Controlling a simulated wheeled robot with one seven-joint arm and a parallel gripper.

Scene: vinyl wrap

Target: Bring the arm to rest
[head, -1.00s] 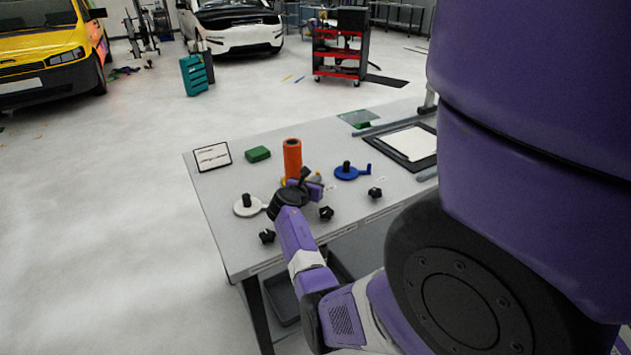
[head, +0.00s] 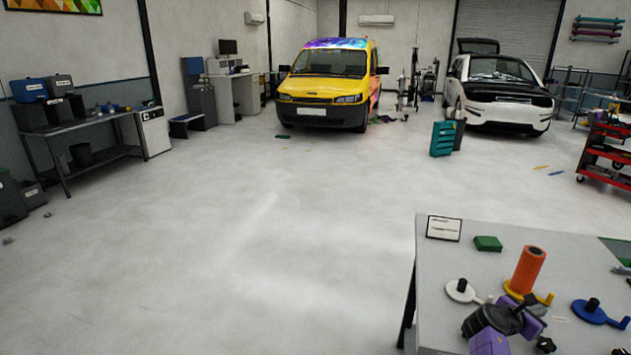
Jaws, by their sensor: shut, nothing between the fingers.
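My gripper (head: 528,312) is at the bottom right of the head view, over the grey worktable (head: 436,290). It is shut and empty. My purple arm runs up to it from the bottom edge. An orange roll (head: 528,270) stands upright on a yellow holder (head: 544,298) just behind the gripper. I cannot tell whether the gripper touches the holder, as it hides part of it.
A white holder with a black knob (head: 461,290) lies left of the gripper, a blue one (head: 592,313) right. A green block (head: 488,243) and a small framed sign (head: 444,228) are at the table's back. Open floor (head: 220,240) fills the left; a yellow van (head: 328,85) is beyond.

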